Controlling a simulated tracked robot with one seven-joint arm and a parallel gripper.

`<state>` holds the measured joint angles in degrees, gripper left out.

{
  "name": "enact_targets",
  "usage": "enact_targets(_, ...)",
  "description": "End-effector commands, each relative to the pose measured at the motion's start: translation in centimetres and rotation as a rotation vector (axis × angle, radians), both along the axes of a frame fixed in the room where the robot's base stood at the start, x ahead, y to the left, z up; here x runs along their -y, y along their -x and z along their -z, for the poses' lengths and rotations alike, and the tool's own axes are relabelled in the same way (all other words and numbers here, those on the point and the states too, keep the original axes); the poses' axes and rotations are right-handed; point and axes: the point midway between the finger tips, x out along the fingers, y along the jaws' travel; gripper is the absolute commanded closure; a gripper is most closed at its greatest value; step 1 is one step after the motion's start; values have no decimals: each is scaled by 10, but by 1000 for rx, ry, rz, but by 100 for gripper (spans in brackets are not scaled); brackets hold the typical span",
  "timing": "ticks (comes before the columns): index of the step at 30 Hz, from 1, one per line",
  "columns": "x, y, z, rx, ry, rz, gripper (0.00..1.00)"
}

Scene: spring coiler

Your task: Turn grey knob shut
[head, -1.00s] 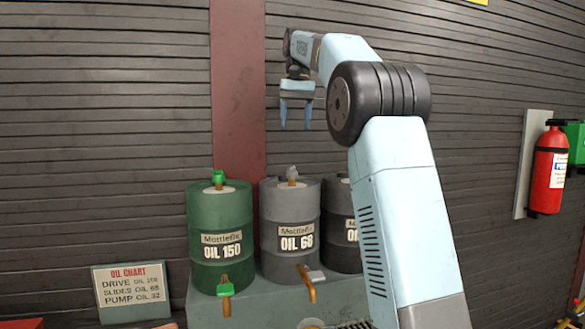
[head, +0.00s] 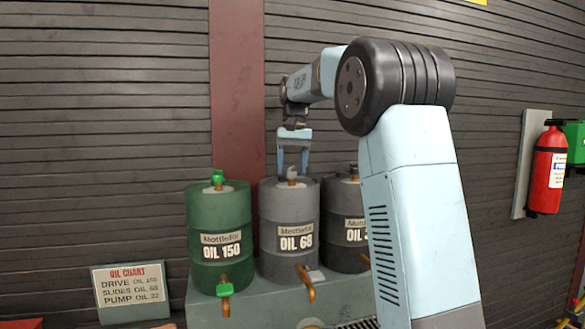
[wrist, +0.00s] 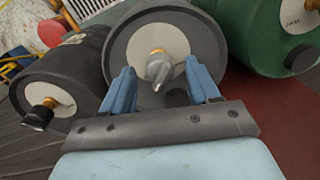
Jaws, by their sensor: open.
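The grey drum marked OIL 68 (head: 288,212) stands in the middle of three drums. A grey knob (head: 292,171) sits on a brass stem on its top. The knob also shows in the wrist view (wrist: 159,69), between and a little beyond my fingertips. My gripper (head: 292,173) is open and points down over this drum, one finger on each side of the knob. In the wrist view my gripper (wrist: 159,78) shows a gap on both sides of the knob. A grey tap handle (head: 316,276) is on a brass spout low on the same drum.
The green OIL 150 drum (head: 220,235), with a green top knob (head: 218,176), stands close at left. A dark drum (head: 348,225) stands close at right, partly behind my arm. An oil chart (head: 128,287) is at lower left. A fire extinguisher (head: 548,170) hangs at right.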

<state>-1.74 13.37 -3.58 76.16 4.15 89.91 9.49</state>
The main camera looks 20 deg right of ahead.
Motion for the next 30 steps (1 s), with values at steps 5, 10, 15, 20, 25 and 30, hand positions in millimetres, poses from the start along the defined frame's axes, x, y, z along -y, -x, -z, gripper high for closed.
enact_targets(5, 0, 0, 5, -1, 0, 0, 40)
enact_targets(10, -1, 0, 5, 0, 0, -1, 40)
enact_targets(15, -1, 0, 5, -1, 0, -1, 53)
enact_targets(20, -1, 0, 5, -1, 0, -1, 68)
enact_targets(25, -1, 0, 4, 0, 0, -1, 85)
enact_targets(30, -1, 0, 4, 0, 0, -1, 95)
